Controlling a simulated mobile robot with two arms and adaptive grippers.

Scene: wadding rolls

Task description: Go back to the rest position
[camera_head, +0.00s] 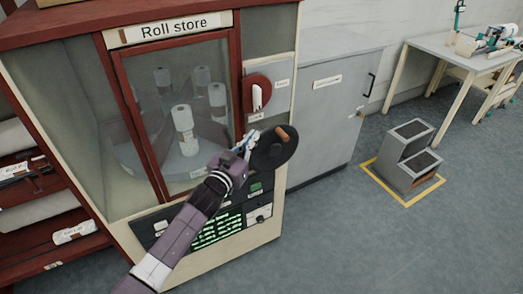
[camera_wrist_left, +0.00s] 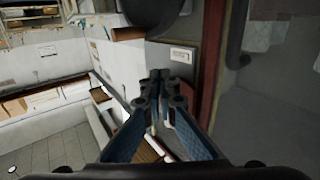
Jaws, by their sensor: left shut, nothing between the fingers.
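My left gripper (camera_head: 246,143) is shut and empty in front of the Roll store cabinet (camera_head: 267,211), close to a round dark handwheel (camera_head: 271,150) with a brown knob. I cannot tell whether it touches the wheel. In the left wrist view the closed fingers (camera_wrist_left: 160,85) point ahead, with nothing between them. Behind the cabinet's glass door (camera_head: 150,95), several white rolls (camera_head: 183,130) stand on a round grey platform (camera_head: 190,160). My right gripper is not in view.
A red round dial with a white lever (camera_head: 257,93) is above the wheel. A grey cabinet (camera_head: 325,115) stands to the right. Grey steps (camera_head: 407,155) stand inside a yellow floor outline. A table (camera_head: 455,52) is at the back right. The floor (camera_head: 400,245) at front right is clear.

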